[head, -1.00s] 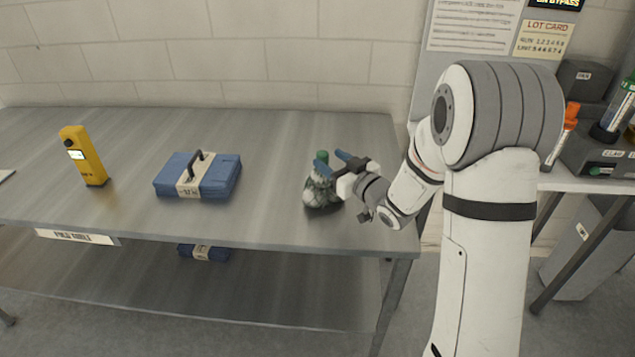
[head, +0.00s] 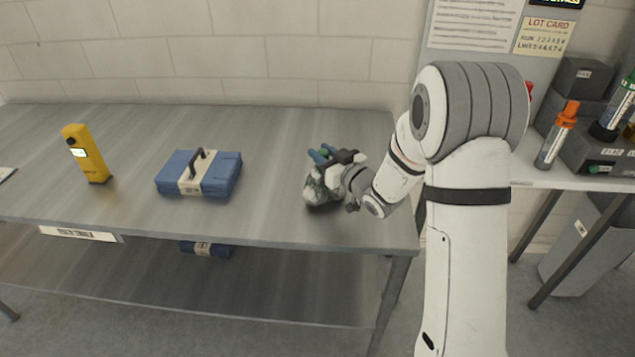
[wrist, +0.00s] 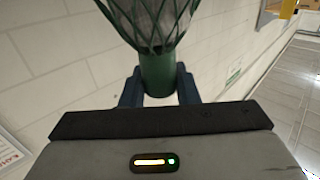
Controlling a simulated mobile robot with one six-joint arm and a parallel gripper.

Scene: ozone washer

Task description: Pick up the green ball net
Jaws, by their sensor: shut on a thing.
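The green ball net (head: 319,187) is a net bag of whitish balls with a green neck, at the right end of the steel table in the head view. In the wrist view its green neck (wrist: 158,74) sits between the two blue fingers of my gripper (wrist: 159,88), with the net part beyond. My gripper (head: 321,156) is shut on this neck. In the head view my gripper and wrist hide part of the net. I cannot tell whether the net's bottom touches the table.
A blue folded pack (head: 217,177) with a black handle lies left of the net on the table (head: 270,140). A yellow handheld meter (head: 88,155) stands at the far left. A side bench at right holds an orange-capped tube (head: 556,140) and grey boxes (head: 577,83).

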